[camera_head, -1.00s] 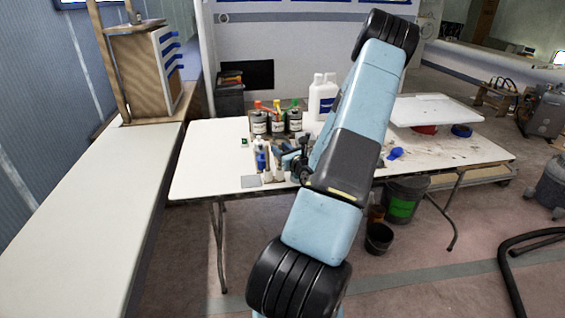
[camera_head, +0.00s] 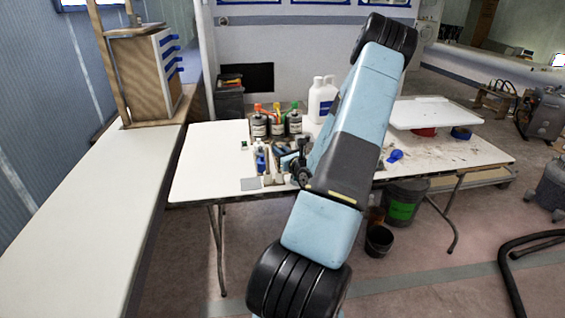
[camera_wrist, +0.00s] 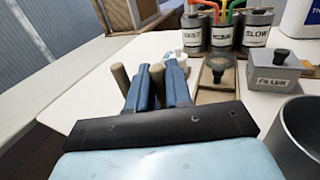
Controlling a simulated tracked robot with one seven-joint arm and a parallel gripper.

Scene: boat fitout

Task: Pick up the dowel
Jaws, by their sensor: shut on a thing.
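My gripper (camera_wrist: 158,82) shows in the wrist view as two blue fingers, shut on a tan wooden dowel (camera_wrist: 157,79) between them. Another tan rod-like piece (camera_wrist: 121,78) stands just outside the left finger. The lower parts of both pieces are hidden by the fingers and the black gripper body. In the head view my gripper (camera_head: 287,160) is over the front middle of the white worktable (camera_head: 212,160), largely hidden by my forearm. The held dowel cannot be made out clearly there.
Behind the gripper stand labelled cans (camera_wrist: 223,33) with coloured tops and a grey filler box (camera_wrist: 272,72). A grey cup (camera_wrist: 297,135) is close at right. White jugs (camera_head: 322,98) stand farther back. The table's left part is clear; a long bench (camera_head: 95,205) runs along the left.

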